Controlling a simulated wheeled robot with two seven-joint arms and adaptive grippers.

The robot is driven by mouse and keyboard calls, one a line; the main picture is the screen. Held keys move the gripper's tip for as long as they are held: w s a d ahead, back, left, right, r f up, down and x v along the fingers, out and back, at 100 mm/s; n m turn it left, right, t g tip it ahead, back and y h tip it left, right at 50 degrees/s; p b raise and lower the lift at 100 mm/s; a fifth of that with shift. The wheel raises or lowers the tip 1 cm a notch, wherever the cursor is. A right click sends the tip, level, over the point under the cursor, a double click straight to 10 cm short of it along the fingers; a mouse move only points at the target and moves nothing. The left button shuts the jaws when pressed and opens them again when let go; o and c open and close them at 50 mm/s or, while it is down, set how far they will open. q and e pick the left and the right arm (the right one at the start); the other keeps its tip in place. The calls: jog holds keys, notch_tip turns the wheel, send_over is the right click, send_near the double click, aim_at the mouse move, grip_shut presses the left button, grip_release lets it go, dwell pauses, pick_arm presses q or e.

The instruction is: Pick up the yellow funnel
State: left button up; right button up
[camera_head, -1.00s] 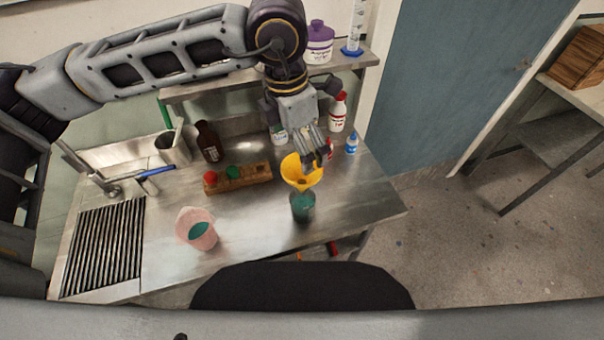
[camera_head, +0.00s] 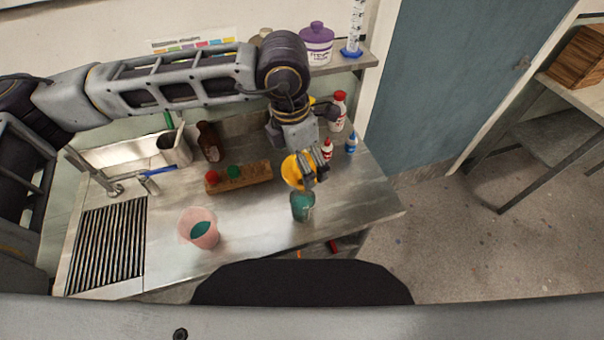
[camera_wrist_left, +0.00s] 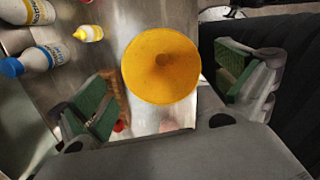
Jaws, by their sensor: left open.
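The yellow funnel (camera_head: 293,172) sits over the mouth of a green-tinted bottle (camera_head: 302,208) near the front right of the steel bench. My left gripper (camera_head: 309,170) is over the funnel's right side and hides part of it. In the left wrist view, the funnel (camera_wrist_left: 161,66) appears as a round yellow cone with its hole near the middle. It lies between the two green-padded fingers of my left gripper (camera_wrist_left: 165,85), which are open and apart. I cannot tell whether a finger touches the funnel. My right gripper is not in view.
A wooden rack (camera_head: 238,177) with red and green caps stands left of the funnel. Small bottles, one blue-capped (camera_head: 351,143), stand behind right. A shelf (camera_head: 345,62) runs along the back.

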pick_arm(q)
jog(key=shift+d+f+p, duration=0.15)
jog(key=shift+f+p, duration=0.25)
jog(key=shift+f, duration=1.2)
jog(key=c, duration=0.9)
